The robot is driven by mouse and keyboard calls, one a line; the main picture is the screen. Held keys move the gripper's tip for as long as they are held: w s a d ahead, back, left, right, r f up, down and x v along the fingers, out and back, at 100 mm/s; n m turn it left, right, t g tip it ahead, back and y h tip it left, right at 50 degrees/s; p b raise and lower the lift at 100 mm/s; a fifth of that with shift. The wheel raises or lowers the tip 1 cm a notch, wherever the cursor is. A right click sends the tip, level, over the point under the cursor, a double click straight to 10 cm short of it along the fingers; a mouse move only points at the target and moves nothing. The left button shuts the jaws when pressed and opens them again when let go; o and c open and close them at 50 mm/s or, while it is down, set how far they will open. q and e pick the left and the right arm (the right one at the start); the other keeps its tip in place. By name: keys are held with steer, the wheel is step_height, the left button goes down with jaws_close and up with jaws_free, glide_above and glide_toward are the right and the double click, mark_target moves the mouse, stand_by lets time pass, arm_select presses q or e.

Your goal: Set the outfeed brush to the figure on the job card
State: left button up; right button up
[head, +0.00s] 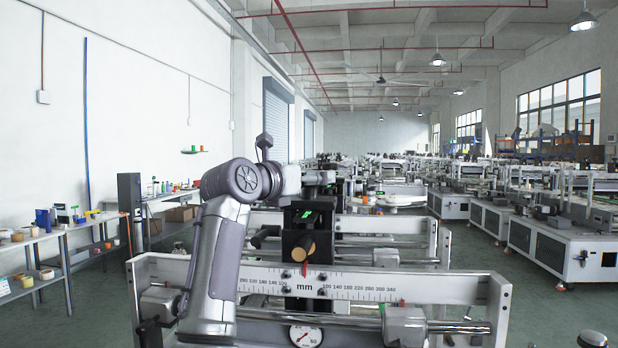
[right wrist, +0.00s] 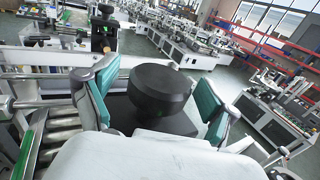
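The labeller's white rail carries a mm scale (head: 352,287). A black unit (head: 297,243) with a lit green display and a tan cylinder end stands behind its middle. A red pointer (head: 304,268) hangs over the scale; its reading is too small to tell. A dial (head: 305,335) sits below. In the right wrist view, my right gripper (right wrist: 160,100) is open, its teal fingers on either side of a black round knob (right wrist: 160,88), with visible gaps. I cannot make out a job card or identify the brush.
Clamp blocks (head: 405,326) and steel rods run along the rail's front. More labellers stand behind and in a row at right (head: 545,250). Shelves with small items (head: 40,235) line the left wall. Green floor is open between the rows.

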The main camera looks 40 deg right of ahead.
steer(key=v, duration=0.7)
steer(key=shift+a, duration=0.3)
stand_by(0.3)
